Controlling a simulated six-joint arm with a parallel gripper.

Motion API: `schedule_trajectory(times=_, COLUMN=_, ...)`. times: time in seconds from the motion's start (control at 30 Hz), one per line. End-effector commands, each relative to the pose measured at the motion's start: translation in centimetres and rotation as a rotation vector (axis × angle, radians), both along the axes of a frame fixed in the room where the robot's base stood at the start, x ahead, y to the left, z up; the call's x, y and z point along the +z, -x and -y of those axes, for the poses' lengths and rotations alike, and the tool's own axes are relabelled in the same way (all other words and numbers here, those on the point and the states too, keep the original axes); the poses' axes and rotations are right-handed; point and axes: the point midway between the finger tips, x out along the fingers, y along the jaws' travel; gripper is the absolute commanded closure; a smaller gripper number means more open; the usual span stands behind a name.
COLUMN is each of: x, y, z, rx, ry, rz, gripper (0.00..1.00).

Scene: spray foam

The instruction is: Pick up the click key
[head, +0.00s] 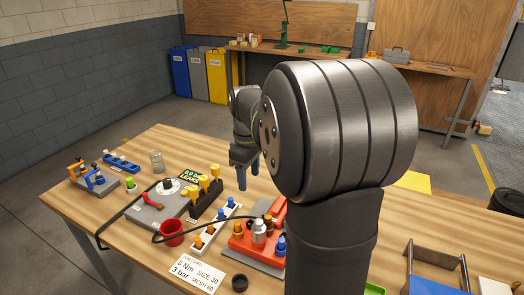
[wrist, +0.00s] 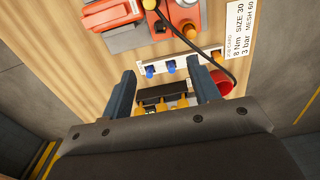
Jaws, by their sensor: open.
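My gripper (head: 247,178) is open over the table in the head view. In the wrist view its two fingers reach toward the table, and the space between the fingertips (wrist: 165,80) is empty. A black rack (head: 206,205) holds upright yellow-topped tools (head: 204,183). The rack (wrist: 163,93) and tools (wrist: 170,104) also show in the wrist view, beyond the gripper's edge and between the fingers in the picture. I cannot tell which tool is the click key, and the tools' lower parts are hidden.
A white strip (head: 214,229) with blue and yellow knobs lies beside the rack. A red cup (head: 172,233), a red unit (head: 256,246) with a dark hose, and a grey box with a red lever (head: 150,205) stand close by.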

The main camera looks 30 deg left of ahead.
Motion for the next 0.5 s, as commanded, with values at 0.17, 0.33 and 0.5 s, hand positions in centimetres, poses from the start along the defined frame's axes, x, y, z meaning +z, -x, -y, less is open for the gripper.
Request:
schedule_trajectory(times=0.17, x=0.0, y=0.0, z=0.0, rx=0.0, ry=0.0, rz=0.0, gripper=0.44)
schedule_trajectory(times=0.33, x=0.1, y=-0.2, z=-0.9, rx=-0.057, ry=-0.001, rz=0.0, gripper=0.44)
schedule_trajectory(times=0.5, x=0.7, y=-0.7, z=-4.3, rx=-0.282, ry=-0.004, rz=0.0, gripper=0.44)
